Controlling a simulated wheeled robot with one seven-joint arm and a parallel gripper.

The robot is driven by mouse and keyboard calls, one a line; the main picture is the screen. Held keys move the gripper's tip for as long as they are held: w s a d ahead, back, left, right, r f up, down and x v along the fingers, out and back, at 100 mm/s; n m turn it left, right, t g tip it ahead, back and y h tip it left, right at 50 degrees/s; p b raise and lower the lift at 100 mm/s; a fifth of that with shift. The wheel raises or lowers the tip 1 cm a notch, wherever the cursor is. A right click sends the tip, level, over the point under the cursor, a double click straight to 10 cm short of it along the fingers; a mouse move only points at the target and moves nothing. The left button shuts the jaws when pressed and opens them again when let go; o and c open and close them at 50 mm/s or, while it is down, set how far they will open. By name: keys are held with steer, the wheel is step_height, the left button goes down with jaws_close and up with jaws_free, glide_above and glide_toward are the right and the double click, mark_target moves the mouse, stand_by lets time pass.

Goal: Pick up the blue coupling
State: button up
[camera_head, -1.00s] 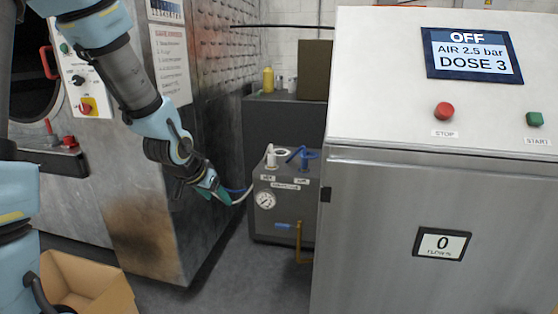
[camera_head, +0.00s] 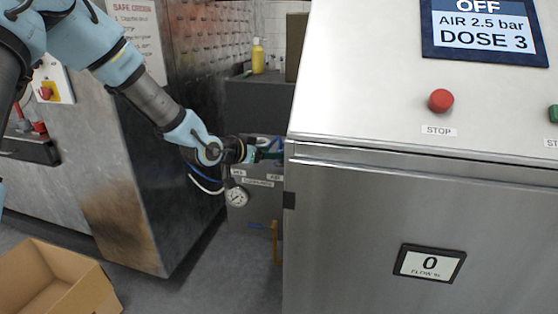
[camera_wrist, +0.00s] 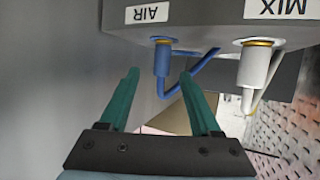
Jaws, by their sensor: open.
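The blue coupling (camera_wrist: 162,62) sits in a brass-coloured ring beside the AIR label, with a blue handle or tube running off to its right in the wrist view. My gripper (camera_wrist: 160,76) has two green fingers standing apart. In that view the coupling shows between the fingertips, with no visible contact on either side. In the head view my gripper (camera_head: 268,151) is over the top of the grey unit (camera_head: 242,207), near the console edge. There it hides most of the coupling.
A white coupling (camera_wrist: 256,66) at the MIX label stands close to the blue one. The steel console (camera_head: 370,220) is just right of my gripper. Blue and white hoses (camera_head: 205,187) hang below my wrist. An open cardboard box (camera_head: 60,280) lies on the floor at left.

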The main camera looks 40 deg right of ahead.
mark_target(280, 161)
steer(key=p+x, duration=0.1)
steer(key=x, duration=0.4)
steer(key=shift+w+p, duration=0.2)
steer(key=shift+p, duration=0.15)
jaws_close()
stand_by(0.3)
